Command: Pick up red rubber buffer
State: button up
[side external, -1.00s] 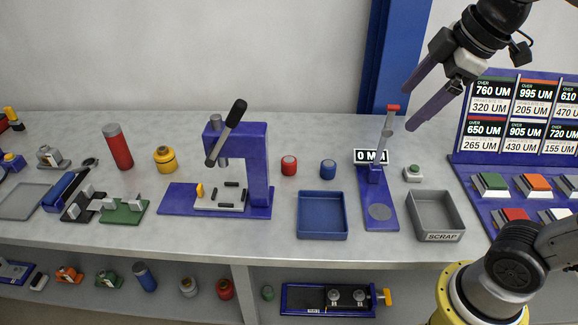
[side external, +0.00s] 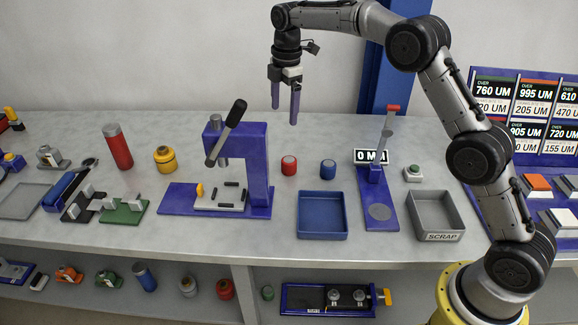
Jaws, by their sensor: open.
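The red rubber buffer (side external: 289,166) is a short red cylinder with a pale top, standing upright on the grey bench. It stands between the blue lever press and a similar blue cylinder (side external: 328,169). My gripper (side external: 284,115) points down with its two purple fingers apart and nothing between them. It hangs above the red buffer in the picture, clear of it. Nothing hides the buffer.
The blue press (side external: 238,165) with its black lever stands just left of the buffer. A blue tray (side external: 322,236), a gauge stand (side external: 380,205) and a grey scrap bin (side external: 436,237) lie to the right and front. The bench behind the buffer is clear.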

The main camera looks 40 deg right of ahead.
send_near(288, 160)
jog(key=shift+g, duration=0.4)
jog(key=f, duration=0.3)
jog(key=w+f, duration=0.1)
jog(key=f, duration=0.1)
jog(key=shift+a, duration=0.4)
jog(key=shift+s+d+f, duration=0.1)
jog(key=shift+d+f, duration=0.1)
jog(key=shift+f, duration=1.15)
jog(key=shift+s+d+f, duration=0.1)
jog(key=shift+d+f, duration=0.05)
jog(key=shift+f, duration=1.25)
grip_shut()
jog(key=shift+r, duration=0.15)
